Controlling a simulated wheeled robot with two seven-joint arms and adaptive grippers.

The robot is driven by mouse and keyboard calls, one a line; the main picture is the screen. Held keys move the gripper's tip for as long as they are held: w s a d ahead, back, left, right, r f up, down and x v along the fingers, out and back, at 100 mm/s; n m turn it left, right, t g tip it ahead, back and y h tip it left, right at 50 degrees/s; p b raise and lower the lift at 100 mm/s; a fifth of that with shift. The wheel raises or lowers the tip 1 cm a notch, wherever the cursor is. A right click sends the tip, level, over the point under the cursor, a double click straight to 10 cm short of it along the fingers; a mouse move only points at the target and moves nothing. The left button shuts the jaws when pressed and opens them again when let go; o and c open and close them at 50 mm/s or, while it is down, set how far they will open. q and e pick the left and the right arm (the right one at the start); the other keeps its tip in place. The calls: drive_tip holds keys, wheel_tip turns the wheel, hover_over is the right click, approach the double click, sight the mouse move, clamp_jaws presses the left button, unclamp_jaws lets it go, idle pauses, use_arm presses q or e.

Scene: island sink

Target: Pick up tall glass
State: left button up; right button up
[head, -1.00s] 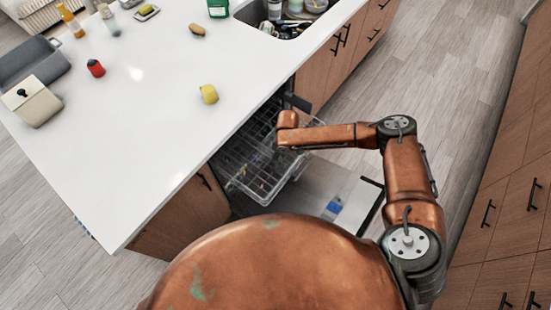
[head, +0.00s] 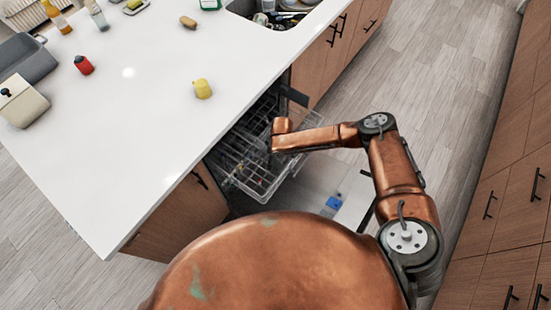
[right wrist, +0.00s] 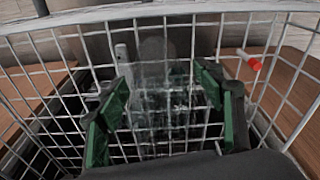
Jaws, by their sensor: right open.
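A clear tall glass (right wrist: 160,95) appears to stand in the wire rack in the right wrist view. It is faint against the wires, and its edges are hard to make out. My right gripper (right wrist: 165,100) is open, with its green pads on the left and right of the glass; I cannot tell whether either touches it. In the head view my right arm reaches over the pulled-out dishwasher rack (head: 250,178), and its gripper is hidden there. I cannot pick out the glass in the head view. My left gripper is not in view.
The white island counter (head: 130,130) borders the rack on the left. It holds a yellow fruit (head: 202,89), a red item (head: 84,65) and bottles. The open dishwasher door (head: 320,182) lies below the rack, with a blue item (head: 333,203) on it. A red-tipped wire (right wrist: 250,60) is right of my gripper.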

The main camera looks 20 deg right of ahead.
drive_tip(key=shift+c, duration=0.7)
drive_tip(key=c, duration=1.3)
